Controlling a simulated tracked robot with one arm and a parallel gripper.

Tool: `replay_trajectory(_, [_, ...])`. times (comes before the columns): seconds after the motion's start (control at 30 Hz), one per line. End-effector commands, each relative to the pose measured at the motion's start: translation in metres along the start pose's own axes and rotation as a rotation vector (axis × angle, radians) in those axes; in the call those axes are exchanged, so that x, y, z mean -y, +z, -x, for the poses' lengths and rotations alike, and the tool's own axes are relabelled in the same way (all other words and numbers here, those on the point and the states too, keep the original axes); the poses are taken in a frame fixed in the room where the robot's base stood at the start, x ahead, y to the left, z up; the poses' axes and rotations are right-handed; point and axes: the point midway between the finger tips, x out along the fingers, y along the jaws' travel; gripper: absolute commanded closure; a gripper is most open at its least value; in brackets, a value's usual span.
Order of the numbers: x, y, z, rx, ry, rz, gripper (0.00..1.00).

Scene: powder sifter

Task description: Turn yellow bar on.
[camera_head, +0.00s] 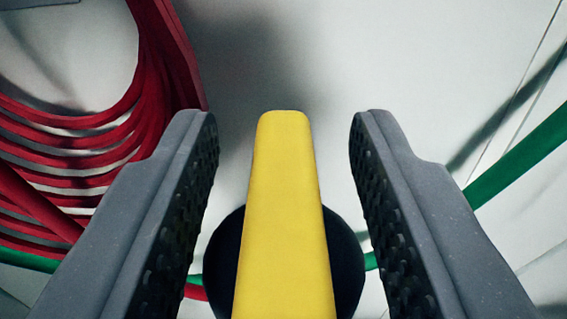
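The yellow bar (284,210) stands lengthwise in the middle of the view, its rounded far end pointing to the top of the picture. A black round base (344,262) shows behind it on both sides. My gripper (284,125) is open, with one grey finger on each side of the bar. The textured inner pads face the bar, and a clear gap shows between each pad and the bar. The bar's near end runs out of the bottom of the picture.
Coiled red hoses (120,140) hang at the left, close to the left finger. A green hose (520,155) crosses behind the fingers and shows at the right. A pale wall or panel (330,50) lies behind, bare above the bar.

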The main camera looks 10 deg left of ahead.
Motion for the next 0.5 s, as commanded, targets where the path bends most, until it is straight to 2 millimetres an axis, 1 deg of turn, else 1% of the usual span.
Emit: replay_trajectory(0.5, [0.0001, 0.0005, 0.0001, 0.001, -0.001, 0.0, 0.63])
